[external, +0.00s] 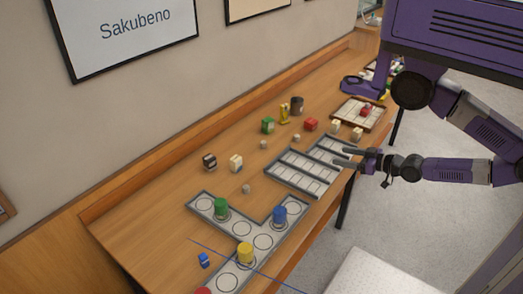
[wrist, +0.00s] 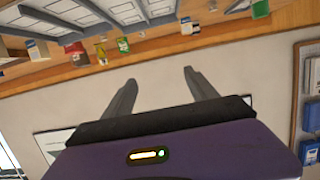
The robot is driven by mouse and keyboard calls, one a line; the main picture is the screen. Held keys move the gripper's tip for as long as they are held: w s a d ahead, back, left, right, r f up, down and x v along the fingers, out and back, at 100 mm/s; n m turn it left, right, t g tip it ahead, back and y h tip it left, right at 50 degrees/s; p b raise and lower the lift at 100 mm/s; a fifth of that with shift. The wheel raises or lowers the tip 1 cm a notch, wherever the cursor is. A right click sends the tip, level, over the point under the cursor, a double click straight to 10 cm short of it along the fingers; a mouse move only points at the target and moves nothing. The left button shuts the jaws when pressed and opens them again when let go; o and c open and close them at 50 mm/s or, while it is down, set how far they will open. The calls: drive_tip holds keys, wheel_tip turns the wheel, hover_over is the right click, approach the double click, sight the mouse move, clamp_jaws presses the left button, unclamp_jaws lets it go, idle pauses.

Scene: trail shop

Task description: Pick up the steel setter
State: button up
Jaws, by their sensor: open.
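I cannot make out for sure which thing is the steel setter. Small greyish pieces lie on the wooden table: one (external: 246,188) near the T-shaped board, one (external: 264,144) below the green box and one (external: 297,138) below the red box. They are too small to identify. My gripper (external: 347,157) is open and empty at the table's right edge, beside the grey slotted trays. In the wrist view my gripper (wrist: 160,90) has its two fingers spread with only wall between them.
A T-shaped grey board (external: 262,241) holds coloured pegs. Grey slotted trays (external: 300,176) lie nearest my gripper. A green box (external: 267,125), a red box (external: 310,124), a dark cup (external: 297,106) and a wooden-rimmed tray (external: 345,112) stand farther back. Bare table lies along the wall.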

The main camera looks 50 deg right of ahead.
idle(0.3)
drive_tip(key=c, duration=0.3)
drive_tip(key=shift+c, duration=0.2)
